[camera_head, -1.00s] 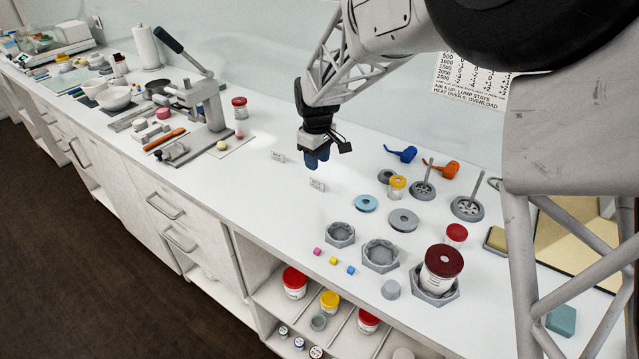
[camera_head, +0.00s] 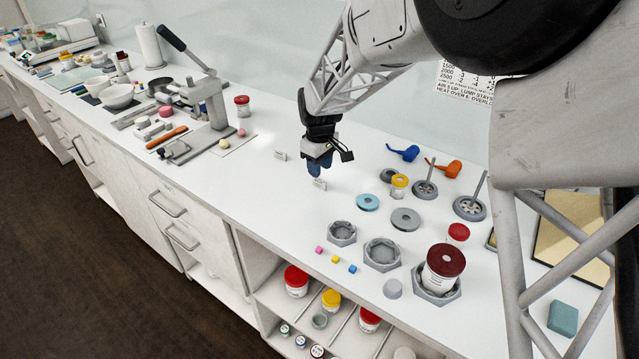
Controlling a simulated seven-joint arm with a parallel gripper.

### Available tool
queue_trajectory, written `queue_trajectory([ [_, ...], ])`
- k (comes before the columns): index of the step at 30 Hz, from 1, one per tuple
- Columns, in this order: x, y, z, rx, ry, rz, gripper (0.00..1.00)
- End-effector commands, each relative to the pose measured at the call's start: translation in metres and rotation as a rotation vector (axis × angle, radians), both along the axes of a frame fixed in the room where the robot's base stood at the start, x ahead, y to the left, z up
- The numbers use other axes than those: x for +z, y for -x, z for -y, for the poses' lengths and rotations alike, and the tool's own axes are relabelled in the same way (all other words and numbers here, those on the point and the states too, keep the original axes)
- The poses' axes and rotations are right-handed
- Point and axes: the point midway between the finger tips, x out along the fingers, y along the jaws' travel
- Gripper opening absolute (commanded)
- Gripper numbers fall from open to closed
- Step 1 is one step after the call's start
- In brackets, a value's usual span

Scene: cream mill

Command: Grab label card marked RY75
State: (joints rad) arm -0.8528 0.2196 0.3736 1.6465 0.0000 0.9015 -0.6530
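Two small white label cards stand on the white counter. The left card (camera_head: 280,155) stands alone, to the left of my gripper. The right card (camera_head: 319,184) is directly below my gripper (camera_head: 314,172). The print on both is too small to read, so I cannot tell which is RY75. My gripper points down with its blue fingertips just above or at the right card's top edge. The fingers overlap in this view, so their gap and any contact with the card cannot be made out.
A grey lever press (camera_head: 205,110) stands to the left. To the right are a blue scoop-like piece (camera_head: 404,153), an orange one (camera_head: 443,167), a teal ring (camera_head: 367,202) and grey hexagonal holders (camera_head: 382,254). The counter around the cards is clear.

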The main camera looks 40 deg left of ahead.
Motion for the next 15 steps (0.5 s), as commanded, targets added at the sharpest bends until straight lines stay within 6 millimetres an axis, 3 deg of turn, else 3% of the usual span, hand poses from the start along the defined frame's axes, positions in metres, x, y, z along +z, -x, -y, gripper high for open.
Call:
queue_trajectory([
  [15, -0.047, 0.001, 0.0, 0.0, 0.0, 0.0, 0.38],
])
